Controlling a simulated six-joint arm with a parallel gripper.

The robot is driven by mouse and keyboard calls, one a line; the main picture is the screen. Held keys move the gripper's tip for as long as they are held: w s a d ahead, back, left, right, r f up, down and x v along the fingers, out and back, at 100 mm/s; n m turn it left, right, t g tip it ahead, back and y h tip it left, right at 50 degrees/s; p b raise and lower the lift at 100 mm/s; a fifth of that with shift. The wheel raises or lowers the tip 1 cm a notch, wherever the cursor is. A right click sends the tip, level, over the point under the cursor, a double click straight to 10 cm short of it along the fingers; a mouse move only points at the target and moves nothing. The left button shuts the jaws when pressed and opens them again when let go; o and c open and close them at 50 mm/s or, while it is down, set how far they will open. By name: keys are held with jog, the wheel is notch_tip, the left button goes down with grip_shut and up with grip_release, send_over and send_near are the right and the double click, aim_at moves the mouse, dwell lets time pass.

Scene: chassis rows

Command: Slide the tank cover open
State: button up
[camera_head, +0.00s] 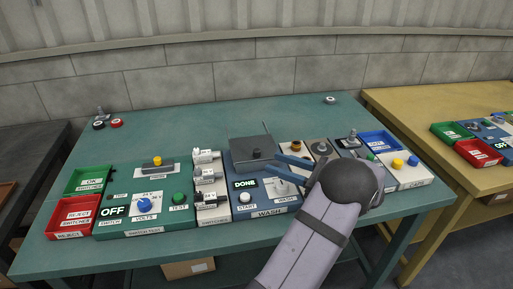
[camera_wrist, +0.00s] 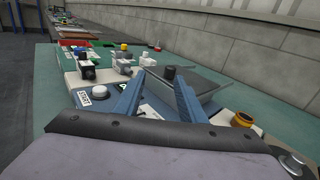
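The tank cover (camera_head: 240,146) is a flat dark grey plate with a black knob (camera_head: 256,153), at the back of the blue WASH station (camera_head: 268,212). In the wrist view the cover (camera_wrist: 200,82) and its knob (camera_wrist: 169,73) lie just ahead of my fingers. My gripper (camera_head: 279,169) has its two blue fingers apart, to the right of the knob in the head view. In the wrist view my gripper (camera_wrist: 159,80) shows nothing held between the fingers. I cannot tell how far the cover lies over the tank. The station's display reads DONE.
A white START button (camera_head: 245,197) is at the station's front left. The switch test station (camera_head: 140,205), a green bin (camera_head: 90,180) and a red bin (camera_head: 73,216) are further left. The teal table behind the stations is mostly clear.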

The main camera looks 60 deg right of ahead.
aim_at(260, 153)
jog(key=s, duration=0.1)
jog(key=s+d, duration=0.1)
jog(key=s+m+h, duration=0.1)
jog(key=shift+d+f, duration=0.25)
jog(key=shift+d, duration=0.1)
jog(key=w+p, duration=0.1)
jog(key=w, duration=1.1)
jog(key=shift+w, duration=0.15)
